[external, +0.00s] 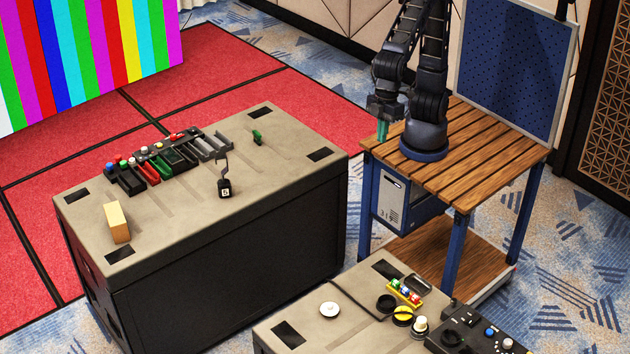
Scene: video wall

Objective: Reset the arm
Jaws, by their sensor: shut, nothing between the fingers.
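My arm stands on a wooden-topped cart (470,150) at the upper right. The arm is folded close above its own base. My gripper (382,131) hangs fingers down beside the base, over the cart's left edge. Its green-tipped fingers are together with nothing visible between them. It is apart from the objects on the tables. The fine gap at the fingertips is small in this view.
A grey table (180,210) at the left bears a row of coloured trays (150,170), a wooden block (118,222) and a black numbered item (224,188). A second table in front holds knobs and a control box (475,335). A blue pegboard (515,70) stands behind the arm.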

